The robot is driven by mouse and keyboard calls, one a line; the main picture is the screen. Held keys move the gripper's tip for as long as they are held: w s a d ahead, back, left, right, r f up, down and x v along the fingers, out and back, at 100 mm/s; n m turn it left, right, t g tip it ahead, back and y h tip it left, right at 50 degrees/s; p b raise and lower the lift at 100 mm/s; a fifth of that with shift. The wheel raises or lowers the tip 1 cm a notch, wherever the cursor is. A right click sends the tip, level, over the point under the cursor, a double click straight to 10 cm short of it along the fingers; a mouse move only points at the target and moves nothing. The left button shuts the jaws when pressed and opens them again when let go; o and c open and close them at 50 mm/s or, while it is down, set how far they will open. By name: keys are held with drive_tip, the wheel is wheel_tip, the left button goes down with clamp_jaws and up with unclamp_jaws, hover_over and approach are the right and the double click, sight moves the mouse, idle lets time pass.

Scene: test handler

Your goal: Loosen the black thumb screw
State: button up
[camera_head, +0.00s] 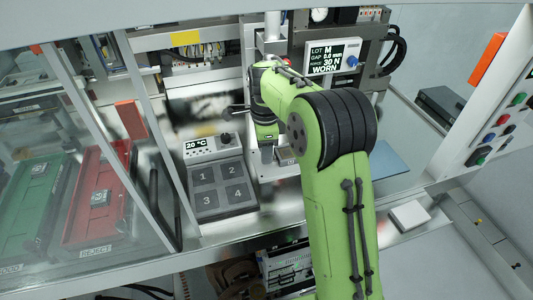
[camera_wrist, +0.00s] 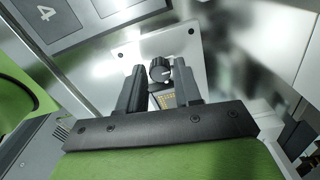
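The black thumb screw (camera_wrist: 160,70) is a round ribbed knob with a pale index line, on a light metal plate (camera_wrist: 196,48) in the wrist view. My gripper (camera_wrist: 160,78) is open, with its two dark fingers on either side of the knob. The fingers are apart from each other. The right finger looks very close to the knob and a small gap shows at the left; I cannot tell whether either touches. A small gold-dotted part (camera_wrist: 166,101) shows between the fingers. In the head view my green arm hides the screw and the fingertips.
A grey tray with numbered pads (camera_head: 222,190) and a 20 °C display box (camera_head: 211,147) stand left of my arm. A display reading WORN (camera_head: 331,60) is behind. Red (camera_head: 98,200) and green (camera_head: 38,205) bins are at far left. A white block (camera_head: 409,215) lies at right.

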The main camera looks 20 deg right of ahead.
wheel_tip(320, 180, up, 5)
drive_tip(key=p, duration=0.4)
drive_tip(key=shift+r+p, duration=0.1)
drive_tip(key=shift+p, duration=0.2)
idle(0.3)
drive_tip(key=s+r+n+t+b, duration=0.1)
drive_tip(key=s+r+n+b, duration=0.15)
drive_tip(key=s+n, duration=0.3)
drive_tip(key=s+r+n+t+b, duration=0.2)
drive_tip(key=s+n+b, duration=0.15)
drive_tip(key=s, duration=0.35)
drive_tip(key=s+f+n+t+b, duration=0.1)
drive_tip(key=s+f+n, duration=0.1)
drive_tip(key=s+n, duration=0.3)
drive_tip(key=s+f+n+t+b, duration=0.1)
drive_tip(key=s+f+n, duration=0.2)
drive_tip(key=s, duration=0.7)
drive_tip(key=n, duration=0.2)
drive_tip(key=shift+s+f+n+t, duration=0.15)
drive_tip(key=shift+s+n+t, duration=0.15)
